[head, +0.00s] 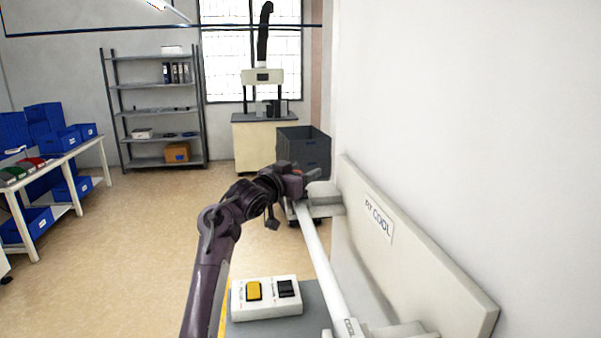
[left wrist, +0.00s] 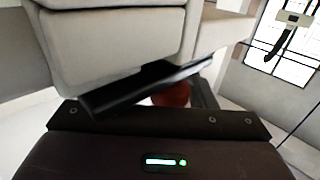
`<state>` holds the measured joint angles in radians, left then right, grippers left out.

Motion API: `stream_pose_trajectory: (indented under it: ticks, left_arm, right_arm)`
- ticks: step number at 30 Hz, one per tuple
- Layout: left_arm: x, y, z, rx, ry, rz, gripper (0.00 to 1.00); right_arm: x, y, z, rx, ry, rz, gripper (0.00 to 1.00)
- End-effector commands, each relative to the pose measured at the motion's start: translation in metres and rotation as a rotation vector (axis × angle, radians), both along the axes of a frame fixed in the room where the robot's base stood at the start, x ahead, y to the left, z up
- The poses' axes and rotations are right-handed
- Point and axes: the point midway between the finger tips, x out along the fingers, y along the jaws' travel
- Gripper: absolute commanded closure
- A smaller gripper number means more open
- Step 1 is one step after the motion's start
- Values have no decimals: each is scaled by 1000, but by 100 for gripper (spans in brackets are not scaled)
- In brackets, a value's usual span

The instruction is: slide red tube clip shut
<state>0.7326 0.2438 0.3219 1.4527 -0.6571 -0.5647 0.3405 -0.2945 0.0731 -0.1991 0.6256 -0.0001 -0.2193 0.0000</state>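My left gripper (head: 304,181) is at the far end of the white tube (head: 318,252), beside the far bracket of the wall panel. The red tube clip (left wrist: 172,96) shows as a small dark red patch between the dark fingers of my left gripper (left wrist: 182,92) in the left wrist view. Most of it is hidden by a finger and a pale block. The fingers stand apart around it; I cannot tell whether they press on it. In the head view the clip cannot be made out clearly. My right gripper is not in view.
The pale panel (head: 430,265) with its "COOL" label is along the right wall. A pale block (left wrist: 110,50) is close above my gripper in the left wrist view. A box with yellow and black switches (head: 265,298) is on a grey surface below. Open floor lies left.

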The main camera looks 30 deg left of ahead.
Motion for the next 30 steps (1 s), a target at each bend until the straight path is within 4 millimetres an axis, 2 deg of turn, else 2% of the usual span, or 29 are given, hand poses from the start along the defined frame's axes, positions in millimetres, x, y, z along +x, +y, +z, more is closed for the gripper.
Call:
stream_pose_trajectory:
  ticks: [8,15,21,30]
  left_arm:
    - [-6,3,0,-1,-4,4,48]
    - [-43,7,-3,3,-3,4,48]
    - [-69,9,-1,3,-1,2,48]
    - [-76,9,0,1,1,1,48]
  right_arm:
    - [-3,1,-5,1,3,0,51]
    - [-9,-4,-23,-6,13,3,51]
    - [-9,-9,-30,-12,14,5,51]
    - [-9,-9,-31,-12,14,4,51]
